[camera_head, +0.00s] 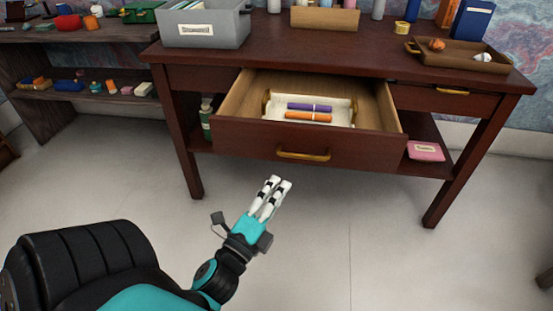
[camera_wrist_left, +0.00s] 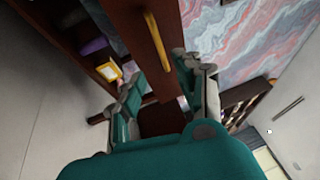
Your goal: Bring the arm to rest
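My left arm reaches in from the bottom left of the head view, ending in a teal, black and white left gripper (camera_head: 277,184). The gripper is held above the floor in front of the desk, apart from the drawer front, with nothing seen between its fingers. In the left wrist view its fingers (camera_wrist_left: 160,75) stand apart, with a dark wooden front and its brass handle (camera_wrist_left: 157,42) beyond them. My right gripper is not in view.
The dark wooden desk (camera_head: 350,52) has an open drawer (camera_head: 240,137) with a brass handle (camera_head: 303,156). Inside are a purple marker (camera_head: 309,107) and an orange marker (camera_head: 307,117) on a pale holder. A grey bin (camera_head: 205,28) and brown tray (camera_head: 460,58) stand on top. The floor is clear.

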